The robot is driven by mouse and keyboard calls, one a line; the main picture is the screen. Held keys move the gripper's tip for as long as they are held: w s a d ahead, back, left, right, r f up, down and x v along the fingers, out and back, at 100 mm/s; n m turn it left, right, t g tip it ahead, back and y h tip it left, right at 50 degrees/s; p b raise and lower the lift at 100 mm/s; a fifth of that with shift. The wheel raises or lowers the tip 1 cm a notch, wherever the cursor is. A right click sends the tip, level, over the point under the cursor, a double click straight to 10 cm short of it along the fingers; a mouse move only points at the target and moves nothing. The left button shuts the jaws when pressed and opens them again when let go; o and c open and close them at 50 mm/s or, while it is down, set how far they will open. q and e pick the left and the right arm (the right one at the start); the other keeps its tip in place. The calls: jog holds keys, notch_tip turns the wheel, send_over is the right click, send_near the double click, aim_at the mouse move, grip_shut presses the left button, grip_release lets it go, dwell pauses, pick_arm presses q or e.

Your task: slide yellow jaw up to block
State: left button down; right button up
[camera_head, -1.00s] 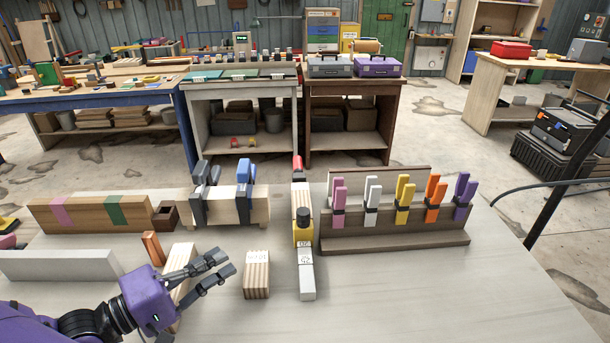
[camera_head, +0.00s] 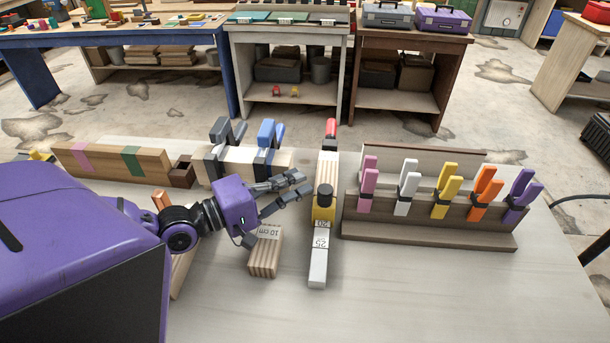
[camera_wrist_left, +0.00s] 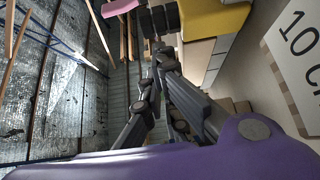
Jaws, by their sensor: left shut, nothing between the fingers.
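The yellow jaw (camera_head: 323,213), with a black knob on top, sits on a pale bar (camera_head: 318,265) marked 20 and 25. The bar runs back to a wooden part and a red end (camera_head: 330,127). The "10 cm" wooden block (camera_head: 264,257) lies to the left of the bar, apart from it. My left gripper (camera_head: 304,184) is shut and empty, its fingertips just left of the yellow jaw; I cannot tell if they touch. The wrist view shows my fingers (camera_wrist_left: 160,50), yellow (camera_wrist_left: 218,20) above them and the block's label (camera_wrist_left: 300,45) at right. My right gripper is out of view.
A wooden rack (camera_head: 430,233) of coloured clips stands right of the bar. Behind my gripper is a wooden stand (camera_head: 283,160) with dark and blue clamps. A striped beam (camera_head: 90,163) lies at the left. The table's front right is clear.

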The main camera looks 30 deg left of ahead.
pick_arm(q)
jog(key=shift+x, duration=1.35)
jog(key=shift+s+d+p, duration=0.35)
jog(key=shift+s+p, duration=0.1)
jog(key=shift+p, duration=0.05)
